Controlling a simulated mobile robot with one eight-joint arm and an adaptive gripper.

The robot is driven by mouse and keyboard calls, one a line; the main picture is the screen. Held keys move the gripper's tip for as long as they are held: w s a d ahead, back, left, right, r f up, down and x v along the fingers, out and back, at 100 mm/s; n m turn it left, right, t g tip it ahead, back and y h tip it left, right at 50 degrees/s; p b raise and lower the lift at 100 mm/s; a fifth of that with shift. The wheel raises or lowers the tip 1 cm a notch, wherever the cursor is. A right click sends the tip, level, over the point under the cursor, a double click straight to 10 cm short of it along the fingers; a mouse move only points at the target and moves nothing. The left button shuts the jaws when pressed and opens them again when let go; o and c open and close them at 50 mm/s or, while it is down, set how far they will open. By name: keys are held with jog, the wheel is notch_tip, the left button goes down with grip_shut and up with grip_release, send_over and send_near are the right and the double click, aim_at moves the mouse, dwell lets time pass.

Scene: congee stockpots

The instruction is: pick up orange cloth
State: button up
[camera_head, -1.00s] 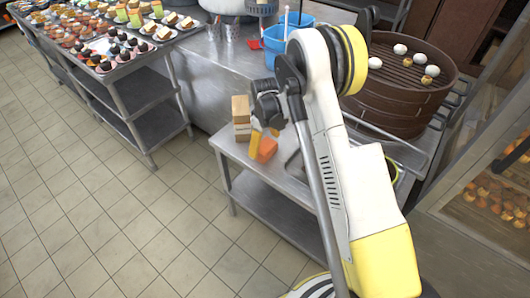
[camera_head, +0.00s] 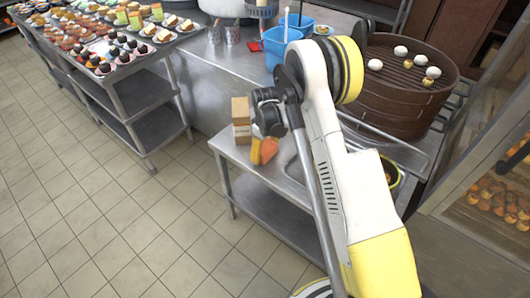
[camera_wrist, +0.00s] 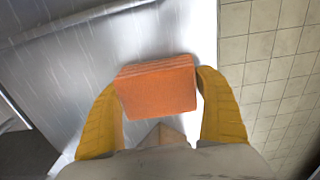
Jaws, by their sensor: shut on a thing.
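The orange cloth (camera_wrist: 157,88) is a folded, block-like bundle between the two yellow fingers of my gripper (camera_wrist: 160,92) in the wrist view. The fingers are shut on it from both sides. In the head view the cloth (camera_head: 268,151) shows at the left end of the low steel table, partly hidden by my gripper (camera_head: 262,148). I cannot tell for sure whether the cloth still touches the table top.
A cardboard box (camera_head: 241,119) stands right behind my gripper on the steel table (camera_head: 232,152). A large round steamer (camera_head: 410,100) with several buns is at the right. Blue tubs (camera_head: 283,42) stand on the counter behind. Tiled floor is clear at left.

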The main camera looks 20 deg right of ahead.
aim_at(265, 147)
notch_tip(265, 147, up, 4)
jog(key=shift+p, duration=0.95)
jog(key=w+d+r+p, duration=0.2)
jog(key=d+r, duration=0.4)
jog(key=d, duration=0.5)
jog(key=shift+w+d+r+p, duration=0.15)
jog(key=shift+w+r+p, duration=0.25)
jog(key=shift+p, duration=0.35)
